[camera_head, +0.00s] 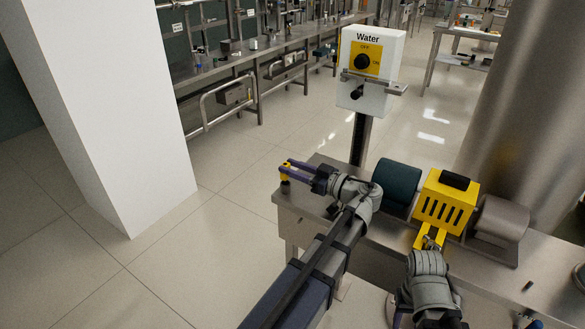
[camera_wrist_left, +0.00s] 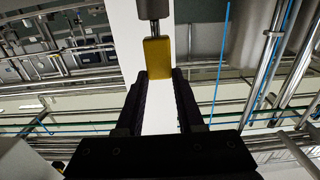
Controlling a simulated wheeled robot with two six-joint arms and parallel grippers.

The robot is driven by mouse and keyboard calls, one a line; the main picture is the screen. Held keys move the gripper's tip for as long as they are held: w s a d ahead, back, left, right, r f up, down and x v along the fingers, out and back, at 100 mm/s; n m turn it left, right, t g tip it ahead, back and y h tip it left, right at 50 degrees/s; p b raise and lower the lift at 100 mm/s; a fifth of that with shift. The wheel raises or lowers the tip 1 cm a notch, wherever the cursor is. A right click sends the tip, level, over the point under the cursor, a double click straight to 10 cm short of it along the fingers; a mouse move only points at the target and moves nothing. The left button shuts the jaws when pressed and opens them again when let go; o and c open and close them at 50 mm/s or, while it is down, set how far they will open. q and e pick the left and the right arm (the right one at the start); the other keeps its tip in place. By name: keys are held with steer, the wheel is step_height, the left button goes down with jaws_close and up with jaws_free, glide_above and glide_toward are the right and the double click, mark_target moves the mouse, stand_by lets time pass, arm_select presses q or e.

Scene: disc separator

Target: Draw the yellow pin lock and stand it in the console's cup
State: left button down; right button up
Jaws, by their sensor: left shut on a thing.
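The yellow pin lock (camera_head: 285,172) is held at the far left, off the end of the bench. My left gripper (camera_head: 290,170) is shut on its yellow block, and a dark round end hangs below it. In the left wrist view the yellow block (camera_wrist_left: 158,58) sits between the fingertips (camera_wrist_left: 159,76), with a grey metal shaft beyond it. The console (camera_head: 368,65) is a white box marked Water on a dark post, with a black knob and a metal bracket; I cannot make out a cup clearly. My right gripper (camera_head: 431,246) is by the yellow guard's lower end, its jaws unclear.
The metal bench (camera_head: 480,265) carries a dark green drum (camera_head: 397,188), a slotted yellow guard (camera_head: 445,203) and a grey motor-like cylinder (camera_head: 500,220). A white pillar (camera_head: 105,100) stands at left. A large steel tank (camera_head: 520,110) stands at right. Open floor lies between pillar and bench.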

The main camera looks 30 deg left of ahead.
arm_select(q)
steer(key=shift+f, duration=0.15)
stand_by(0.6)
steer(key=shift+c, duration=2.2)
jaws_free()
steer(key=shift+s, duration=0.1)
steer(key=shift+d, duration=0.15)
steer(key=d, duration=0.7)
steer(key=shift+s+d, duration=0.25)
steer(key=shift+d, duration=0.05)
